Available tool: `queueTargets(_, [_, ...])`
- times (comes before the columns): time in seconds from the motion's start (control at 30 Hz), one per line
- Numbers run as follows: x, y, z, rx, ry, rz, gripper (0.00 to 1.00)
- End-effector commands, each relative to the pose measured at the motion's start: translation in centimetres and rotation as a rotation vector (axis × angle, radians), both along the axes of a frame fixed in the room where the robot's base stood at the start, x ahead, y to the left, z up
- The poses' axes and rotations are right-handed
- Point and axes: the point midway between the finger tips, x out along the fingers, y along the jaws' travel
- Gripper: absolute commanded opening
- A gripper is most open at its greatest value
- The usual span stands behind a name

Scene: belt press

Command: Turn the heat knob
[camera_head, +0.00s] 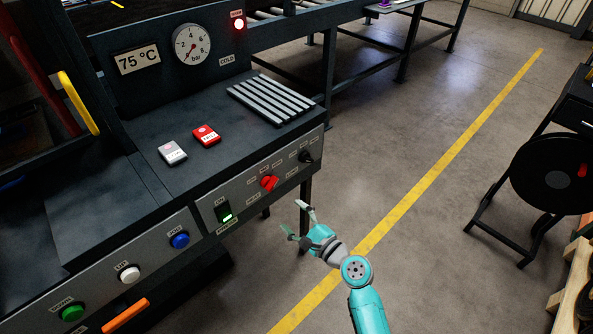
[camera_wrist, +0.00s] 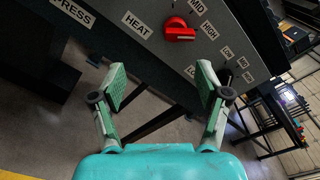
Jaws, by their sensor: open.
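In the wrist view the red knob (camera_wrist: 179,31) shows near the top, beside the labels HEAT, MID and HIGH. My gripper (camera_head: 300,220) is in front of the panel, below and right of the red knob, and apart from it. In the wrist view my gripper (camera_wrist: 162,82) has its two fingers spread with nothing between them. The knob lies beyond the fingertips, towards the top of the picture.
A black knob (camera_head: 305,157) is at the panel's right end. A display (camera_head: 138,59) reads 75 °C. A press leg stands behind my gripper.

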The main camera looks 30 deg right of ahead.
Motion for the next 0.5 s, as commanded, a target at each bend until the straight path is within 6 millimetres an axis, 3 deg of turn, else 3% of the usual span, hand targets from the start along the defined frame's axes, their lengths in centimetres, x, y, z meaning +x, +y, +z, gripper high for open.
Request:
queueTargets(0.17, [1.7, -0.3, 1.4, 0.076, -0.011, 0.023, 0.75])
queueTargets(0.37, [3.4, 0.3, 1.5, 0.079, -0.012, 0.027, 0.75])
queueTargets(0.5, [5.6, 1.0, 1.5, 0.080, -0.012, 0.027, 0.75])
